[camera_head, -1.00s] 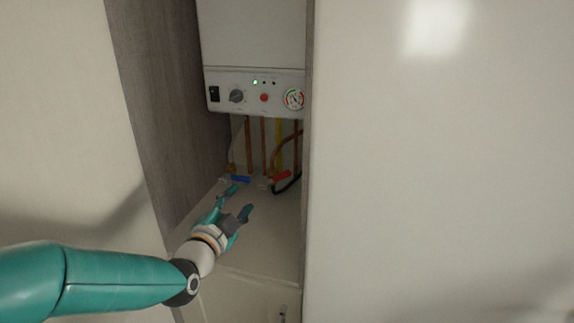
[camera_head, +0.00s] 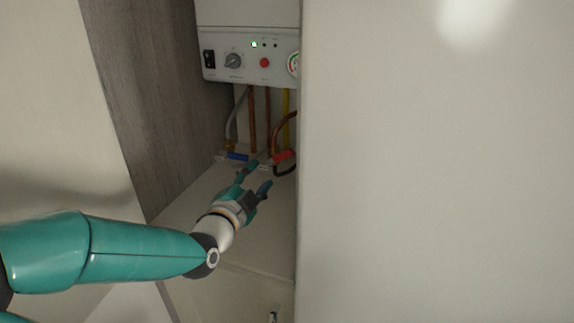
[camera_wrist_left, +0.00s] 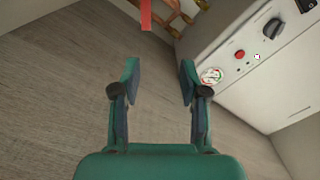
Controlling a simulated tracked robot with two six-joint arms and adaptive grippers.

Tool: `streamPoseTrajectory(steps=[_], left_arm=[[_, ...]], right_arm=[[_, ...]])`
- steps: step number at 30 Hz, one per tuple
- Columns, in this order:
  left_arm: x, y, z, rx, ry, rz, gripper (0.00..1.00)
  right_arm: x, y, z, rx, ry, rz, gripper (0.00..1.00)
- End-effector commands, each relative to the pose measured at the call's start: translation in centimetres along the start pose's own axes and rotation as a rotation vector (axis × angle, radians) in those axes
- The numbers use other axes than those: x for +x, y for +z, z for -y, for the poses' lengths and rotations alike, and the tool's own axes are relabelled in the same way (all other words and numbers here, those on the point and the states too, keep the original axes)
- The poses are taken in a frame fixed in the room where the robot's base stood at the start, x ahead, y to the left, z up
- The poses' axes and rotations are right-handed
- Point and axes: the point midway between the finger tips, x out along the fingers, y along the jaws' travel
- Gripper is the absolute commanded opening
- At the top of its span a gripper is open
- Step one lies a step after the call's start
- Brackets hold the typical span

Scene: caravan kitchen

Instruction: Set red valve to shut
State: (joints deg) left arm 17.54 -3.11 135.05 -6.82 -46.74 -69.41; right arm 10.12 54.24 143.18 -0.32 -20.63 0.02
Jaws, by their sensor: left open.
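The red valve (camera_head: 284,155) is a red lever handle on the pipes below the boiler, at the back of the cupboard. In the left wrist view the red handle (camera_wrist_left: 146,14) shows at the top edge, beyond the fingertips and between their lines. My left gripper (camera_head: 256,178) is open and empty, just in front of and below the red handle, apart from it. In the left wrist view its two fingers (camera_wrist_left: 158,72) stand wide apart with nothing between them. My right gripper is not in view.
A blue valve handle (camera_head: 237,156) sits left of the red one. Copper pipes (camera_head: 252,120) rise to the white boiler (camera_head: 232,45) with its knob and gauge. A grey wood panel (camera_head: 150,110) is at left, and a large white panel (camera_head: 430,180) closes the right side.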

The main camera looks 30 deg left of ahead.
Motion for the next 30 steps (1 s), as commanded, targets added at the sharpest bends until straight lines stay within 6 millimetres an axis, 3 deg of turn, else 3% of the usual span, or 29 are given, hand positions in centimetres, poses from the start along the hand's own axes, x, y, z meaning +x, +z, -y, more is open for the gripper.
streamPoseTrajectory(steps=[1, 6, 14, 20, 30], left_arm=[[0.0, 0.8, -1.0, 0.0, 0.0, 0.0, 0.44], [0.0, 1.9, -2.5, 0.0, 0.0, 0.001, 0.44], [1.4, 1.9, -2.5, 0.0, 0.0, 0.003, 0.44], [4.8, 1.9, -2.4, -0.001, 0.001, 0.004, 0.44], [12.2, 2.0, -2.4, 0.0, -0.001, 0.004, 0.44]], right_arm=[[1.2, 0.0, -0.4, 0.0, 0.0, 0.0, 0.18], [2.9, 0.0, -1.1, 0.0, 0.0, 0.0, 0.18], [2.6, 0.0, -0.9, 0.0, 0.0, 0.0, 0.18], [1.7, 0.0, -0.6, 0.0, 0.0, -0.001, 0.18], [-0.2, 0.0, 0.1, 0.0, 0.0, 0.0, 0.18]])
